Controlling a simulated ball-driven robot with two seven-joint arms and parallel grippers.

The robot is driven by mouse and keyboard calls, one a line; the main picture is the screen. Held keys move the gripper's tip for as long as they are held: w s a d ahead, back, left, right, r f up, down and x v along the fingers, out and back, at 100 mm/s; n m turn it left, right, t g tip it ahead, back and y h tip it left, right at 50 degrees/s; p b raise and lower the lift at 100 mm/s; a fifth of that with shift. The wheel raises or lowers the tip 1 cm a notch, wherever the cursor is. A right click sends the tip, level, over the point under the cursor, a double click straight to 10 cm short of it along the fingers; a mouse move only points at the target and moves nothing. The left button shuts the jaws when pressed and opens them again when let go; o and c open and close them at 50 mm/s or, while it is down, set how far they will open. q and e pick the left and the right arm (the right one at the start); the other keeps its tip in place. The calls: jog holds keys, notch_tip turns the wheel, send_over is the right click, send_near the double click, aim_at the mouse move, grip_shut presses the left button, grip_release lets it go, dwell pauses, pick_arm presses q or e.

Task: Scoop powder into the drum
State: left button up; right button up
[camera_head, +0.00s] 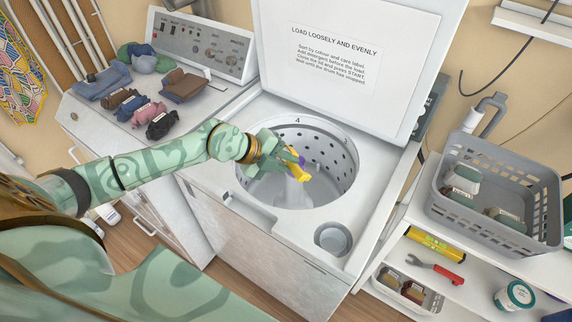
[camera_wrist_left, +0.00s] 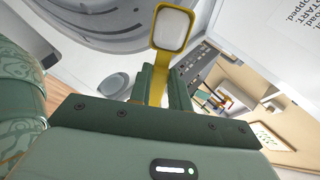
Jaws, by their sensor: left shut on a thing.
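My left gripper (camera_head: 284,160) is over the open washer drum (camera_head: 340,165) and is shut on a yellow scoop (camera_head: 298,174). The scoop is tilted, with its bowl above the drum opening. A pale whitish streak shows under it, which looks like falling powder. In the left wrist view the scoop (camera_wrist_left: 159,72) stands between my left fingers (camera_wrist_left: 157,85), and its bowl shows a white, powder-like surface. The drum floor is partly hidden by the gripper and scoop. No powder container can be made out for certain. My right gripper is not in view.
The raised lid (camera_head: 350,90) stands behind the drum. Folded clothes (camera_head: 135,102) lie on the left top near the control panel (camera_head: 205,45). A round cup-like recess (camera_head: 333,238) is at the front right. A grey basket (camera_head: 480,200) stands on the right shelf.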

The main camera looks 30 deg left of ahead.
pick_arm(q)
jog(key=shift+s+f+t+b, duration=0.1)
jog(key=shift+f+t+b, duration=0.15)
jog(key=shift+t+b, duration=0.2)
jog(key=shift+f+t+h+b, duration=0.1)
jog(key=shift+t+h+b, duration=0.5)
jog(key=shift+b, duration=0.35)
jog(key=t+b, duration=0.1)
jog(key=b, duration=0.2)
jog(key=shift+t+h, duration=0.35)
jog(key=shift+h, duration=0.05)
jog(key=shift+r+t+b, duration=0.25)
jog(key=shift+t+b, duration=0.05)
jog(key=shift+b, duration=0.1)
jog(key=shift+r, duration=0.1)
